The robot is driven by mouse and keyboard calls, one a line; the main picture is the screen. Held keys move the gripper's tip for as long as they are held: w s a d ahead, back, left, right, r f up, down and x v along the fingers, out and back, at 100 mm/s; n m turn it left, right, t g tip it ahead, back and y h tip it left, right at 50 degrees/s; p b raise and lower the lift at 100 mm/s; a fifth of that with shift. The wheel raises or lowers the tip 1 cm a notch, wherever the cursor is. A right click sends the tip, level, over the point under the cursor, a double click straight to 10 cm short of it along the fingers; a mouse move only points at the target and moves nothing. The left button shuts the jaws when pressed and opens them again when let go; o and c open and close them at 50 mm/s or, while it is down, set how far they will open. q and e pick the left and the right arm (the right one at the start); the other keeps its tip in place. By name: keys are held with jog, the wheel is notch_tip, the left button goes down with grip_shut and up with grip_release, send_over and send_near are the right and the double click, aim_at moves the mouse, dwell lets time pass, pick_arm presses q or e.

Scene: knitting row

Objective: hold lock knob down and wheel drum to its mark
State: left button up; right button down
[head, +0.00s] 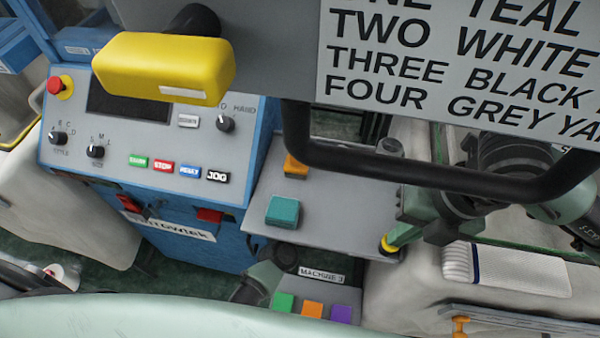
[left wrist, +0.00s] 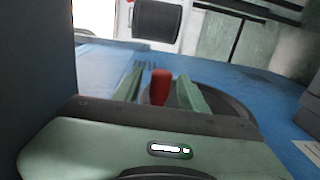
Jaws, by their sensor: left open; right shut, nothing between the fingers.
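My right gripper (head: 405,232) reaches in from the right in the head view. Its greenish fingers are shut and empty, pointing down at a small yellow-and-black knob (head: 388,245) at the grey shelf's right corner. I cannot tell whether they touch it. In the left wrist view my left gripper (left wrist: 160,88) is open, with its two green fingers on either side of a red knob (left wrist: 160,86). Contact with the red knob is unclear. A dark round disc (left wrist: 235,108) shows behind the right finger. I cannot make out the drum or its mark for sure.
A black bar handle (head: 400,175) and a sign (head: 460,60) hang over the right side. A yellow handle (head: 165,65) hangs before the blue control panel (head: 70,125). Teal (head: 283,211) and orange (head: 296,165) blocks are on the grey shelf (head: 335,215). A white ribbed piece (head: 515,272) lies right.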

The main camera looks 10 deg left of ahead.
pick_arm(q)
grip_shut()
dwell(1.5)
